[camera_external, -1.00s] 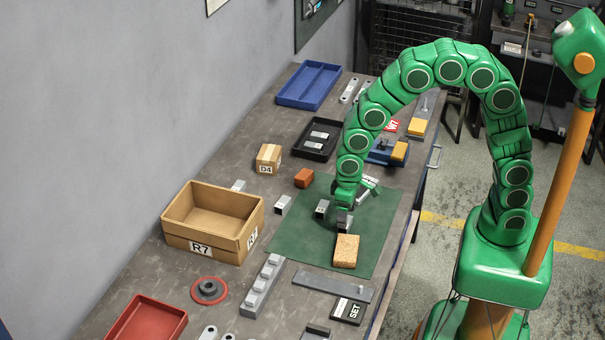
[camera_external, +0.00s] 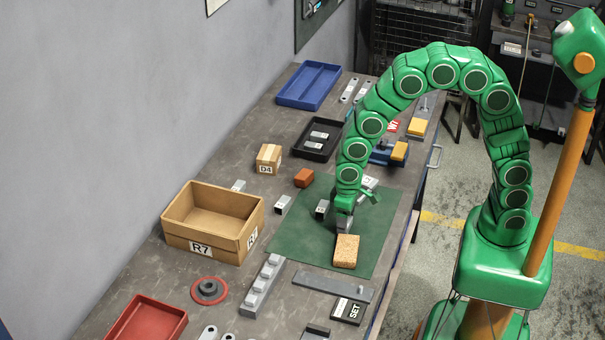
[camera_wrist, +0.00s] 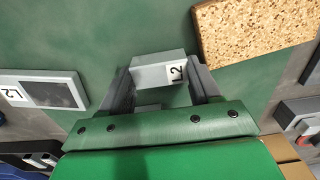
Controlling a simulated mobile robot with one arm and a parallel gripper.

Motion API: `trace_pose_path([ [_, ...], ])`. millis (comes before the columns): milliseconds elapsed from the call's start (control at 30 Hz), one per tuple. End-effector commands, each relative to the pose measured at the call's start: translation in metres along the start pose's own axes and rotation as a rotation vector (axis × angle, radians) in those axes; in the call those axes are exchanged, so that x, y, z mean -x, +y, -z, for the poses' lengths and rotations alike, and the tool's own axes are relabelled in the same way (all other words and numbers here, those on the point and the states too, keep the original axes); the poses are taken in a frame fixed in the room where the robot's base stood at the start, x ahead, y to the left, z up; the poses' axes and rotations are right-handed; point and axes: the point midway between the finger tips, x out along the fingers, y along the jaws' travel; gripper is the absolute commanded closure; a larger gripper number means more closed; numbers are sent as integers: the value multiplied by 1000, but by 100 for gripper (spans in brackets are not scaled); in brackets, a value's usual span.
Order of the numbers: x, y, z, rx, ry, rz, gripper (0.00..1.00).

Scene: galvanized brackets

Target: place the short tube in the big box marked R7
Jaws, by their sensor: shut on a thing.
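My gripper (camera_external: 344,222) is low over the green mat, its fingers pointing down. In the wrist view, my gripper (camera_wrist: 162,88) is shut on a short grey tube (camera_wrist: 158,72) labelled L2, held crosswise between the fingers. The short tube also shows in the external view (camera_external: 344,225), partly hidden; whether it touches the mat is unclear. The big box marked R7 (camera_external: 181,240) is open-topped cardboard, on the table left of the mat. It looks empty, though part of its floor is hidden.
A cork block (camera_external: 346,251) lies close in front of my gripper. Grey tubes (camera_external: 322,209) and (camera_external: 283,205) lie between my gripper and the box. Another L2 tube (camera_wrist: 42,91) lies beyond. A small D4 carton (camera_external: 268,158) and red block (camera_external: 304,178) stand behind.

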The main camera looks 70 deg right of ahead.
Motion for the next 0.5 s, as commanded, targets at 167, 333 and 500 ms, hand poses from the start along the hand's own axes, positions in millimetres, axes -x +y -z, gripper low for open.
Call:
trace_pose_path([
  [167,12,0,1,0,3,1,73],
  [333,36,1,-4,0,1,0,73],
  [500,54,5,-19,0,4,1,73],
])
